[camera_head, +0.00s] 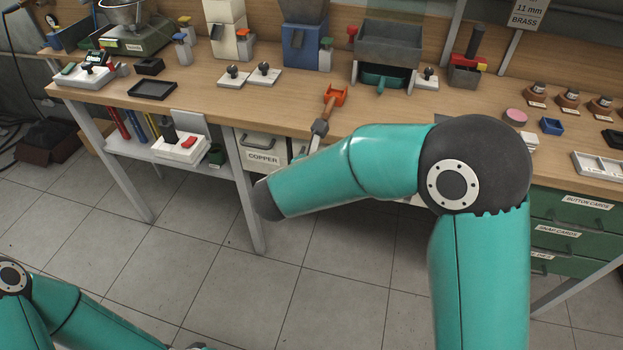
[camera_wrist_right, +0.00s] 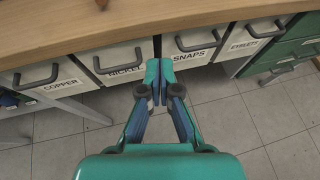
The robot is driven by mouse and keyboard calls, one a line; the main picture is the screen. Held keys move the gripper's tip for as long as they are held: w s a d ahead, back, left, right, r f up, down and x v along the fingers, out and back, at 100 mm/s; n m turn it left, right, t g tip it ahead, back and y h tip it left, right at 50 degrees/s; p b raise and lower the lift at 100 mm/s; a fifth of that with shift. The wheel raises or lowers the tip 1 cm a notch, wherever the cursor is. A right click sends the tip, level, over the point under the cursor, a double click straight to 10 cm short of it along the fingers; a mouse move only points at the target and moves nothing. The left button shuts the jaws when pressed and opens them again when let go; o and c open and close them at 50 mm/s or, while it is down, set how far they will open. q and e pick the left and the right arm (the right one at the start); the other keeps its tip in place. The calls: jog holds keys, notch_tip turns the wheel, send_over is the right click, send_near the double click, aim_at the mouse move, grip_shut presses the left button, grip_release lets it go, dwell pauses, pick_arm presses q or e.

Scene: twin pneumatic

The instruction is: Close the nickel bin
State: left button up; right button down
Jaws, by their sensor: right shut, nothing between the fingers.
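The nickel bin (camera_wrist_right: 122,66) is a pale-fronted drawer with a dark handle and a NICKEL label, under the bench top in the right wrist view. Its front looks roughly in line with the neighbouring bins; I cannot tell whether a small gap is left. In the head view my right arm hides most of it. My right gripper (camera_wrist_right: 159,80) is shut and empty, its tips appearing over the line between the nickel bin and the snaps bin (camera_wrist_right: 190,44). I cannot tell whether it touches either. My left gripper is not in view; only my left arm shows at lower left.
The copper bin (camera_wrist_right: 48,88) is left of the nickel bin, and the eyelets bin (camera_wrist_right: 252,38) is farther right. The bench top (camera_wrist_right: 130,19) overhangs them. A mallet-like tool (camera_head: 331,104) lies near its front edge. Open tiled floor (camera_head: 330,270) lies in front.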

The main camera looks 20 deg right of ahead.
jog(key=s+a+f+n+t+b, duration=0.25)
jog(key=a+f+t+b, duration=0.25)
jog(key=a+f+b, duration=0.65)
jog(key=d+r+b+x, duration=0.1)
jog(key=b+x, duration=0.2)
jog(key=x, duration=1.3)
jog(key=shift+s+d+r+y+b, duration=0.15)
jog(key=shift+s+r+y+b, duration=0.2)
jog(key=shift+s+y+b, duration=0.1)
